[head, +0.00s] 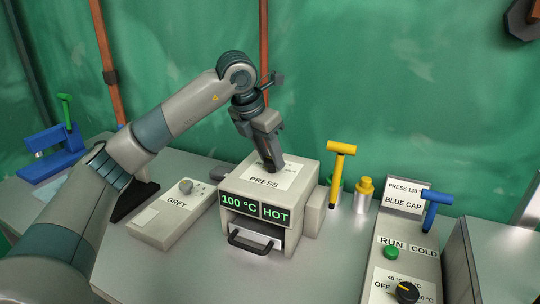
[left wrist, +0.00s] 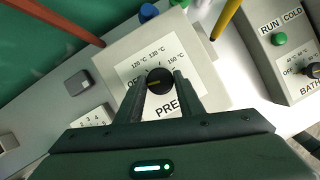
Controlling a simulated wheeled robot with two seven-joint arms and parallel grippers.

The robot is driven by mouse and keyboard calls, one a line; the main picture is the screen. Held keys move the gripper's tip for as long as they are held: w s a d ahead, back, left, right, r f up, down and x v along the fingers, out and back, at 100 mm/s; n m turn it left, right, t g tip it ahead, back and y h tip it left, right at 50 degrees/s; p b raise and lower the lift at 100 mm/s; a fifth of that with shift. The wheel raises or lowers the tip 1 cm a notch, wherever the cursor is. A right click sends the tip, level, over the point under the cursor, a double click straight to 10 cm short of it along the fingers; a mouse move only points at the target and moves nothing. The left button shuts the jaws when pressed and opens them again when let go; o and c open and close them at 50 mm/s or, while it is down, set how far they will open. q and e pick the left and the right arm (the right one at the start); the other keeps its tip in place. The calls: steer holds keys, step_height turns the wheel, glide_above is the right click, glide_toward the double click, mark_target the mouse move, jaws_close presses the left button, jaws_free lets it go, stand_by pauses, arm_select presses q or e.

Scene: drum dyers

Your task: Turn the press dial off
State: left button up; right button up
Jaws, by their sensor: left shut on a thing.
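The press (head: 300,185) is a cream box on the counter with a front handle (head: 249,244). Its green display (head: 254,208) reads 100 °C and HOT. My left gripper (head: 272,165) points down onto the top of the press. In the left wrist view, the black press dial (left wrist: 159,79) sits between the two fingers, which are shut on its sides. A pale pointer line shows on the dial; its exact setting is hard to read. Marks for 120, 130 and 150 °C show around it. The fingers cover part of the scale. My right gripper is not in view.
A grey-labelled box (head: 160,220) with a knob stands left of the press. Right of it are a yellow-handled lever (head: 340,165), a yellow-capped bottle (head: 363,195), and a bath panel (head: 398,250) with a green button and its own dial (head: 407,291). A blue stand (head: 50,150) is far left.

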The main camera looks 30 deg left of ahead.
arm_select(q)
steer(key=o, duration=1)
steer(key=shift+o, duration=0.2)
steer(key=shift+r, duration=0.1)
steer(key=shift+s+a+r, duration=0.1)
steer(key=shift+s+r, duration=0.05)
steer(key=shift+r, duration=0.3)
steer(key=b+v, duration=0.1)
steer(key=v, duration=1.5)
steer(key=shift+b, duration=0.4)
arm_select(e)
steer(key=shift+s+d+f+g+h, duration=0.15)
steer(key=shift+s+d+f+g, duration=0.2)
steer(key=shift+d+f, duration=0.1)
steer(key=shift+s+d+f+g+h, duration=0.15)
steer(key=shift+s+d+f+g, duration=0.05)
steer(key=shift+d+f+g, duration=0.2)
arm_select(q)
steer(key=shift+s+r, duration=0.15)
